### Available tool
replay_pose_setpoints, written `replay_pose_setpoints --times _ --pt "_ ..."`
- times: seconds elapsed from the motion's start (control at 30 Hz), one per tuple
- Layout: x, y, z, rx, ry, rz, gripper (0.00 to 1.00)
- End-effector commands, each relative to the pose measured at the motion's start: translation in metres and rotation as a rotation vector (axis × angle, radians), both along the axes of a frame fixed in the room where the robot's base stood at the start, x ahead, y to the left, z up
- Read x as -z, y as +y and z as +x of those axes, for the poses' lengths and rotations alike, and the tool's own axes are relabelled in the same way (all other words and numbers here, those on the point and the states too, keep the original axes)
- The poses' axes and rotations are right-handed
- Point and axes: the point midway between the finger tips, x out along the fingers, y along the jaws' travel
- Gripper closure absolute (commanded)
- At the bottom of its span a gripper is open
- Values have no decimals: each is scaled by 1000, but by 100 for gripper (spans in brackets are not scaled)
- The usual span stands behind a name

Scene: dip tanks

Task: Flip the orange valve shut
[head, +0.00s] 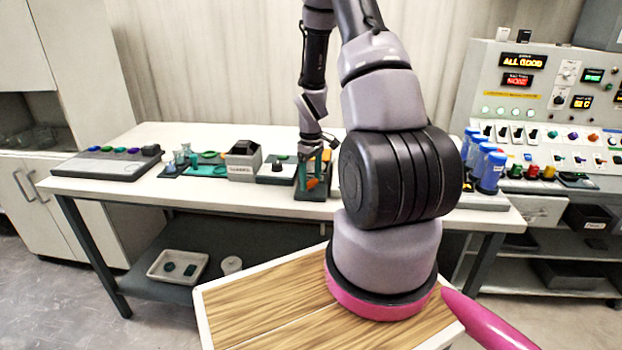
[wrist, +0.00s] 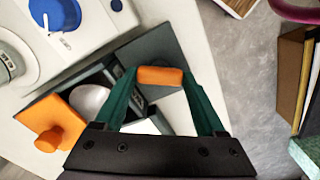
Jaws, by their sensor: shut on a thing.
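The orange valve shows in the wrist view as an orange handle (wrist: 160,76) lying crosswise between the fingertips of my gripper (wrist: 160,80). My dark green fingers are shut on its two ends. A second orange part (wrist: 50,124), knob-shaped, sits at the left beside a silvery rounded piece (wrist: 90,100); how it joins the handle is hidden. In the head view my gripper (head: 315,170) is low over a dark base on the white table, with a small orange patch (head: 312,183) showing between its fingers.
The white table (head: 240,205) holds a switch panel (head: 108,162) at the left, a grey box (head: 243,160) and a small unit with a dark knob (head: 277,168) near my gripper. Blue cylinders (head: 489,170) stand at the right, before a control console (head: 540,95).

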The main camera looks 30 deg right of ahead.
Motion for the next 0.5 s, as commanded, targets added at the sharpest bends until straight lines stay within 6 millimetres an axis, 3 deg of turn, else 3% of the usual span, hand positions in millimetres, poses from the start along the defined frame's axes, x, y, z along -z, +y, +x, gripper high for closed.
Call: replay_pose_setpoints --times 0.27,0.5 --pt "0 0 0 86 0 0 83" --pt "0 0 0 266 0 -1 83"
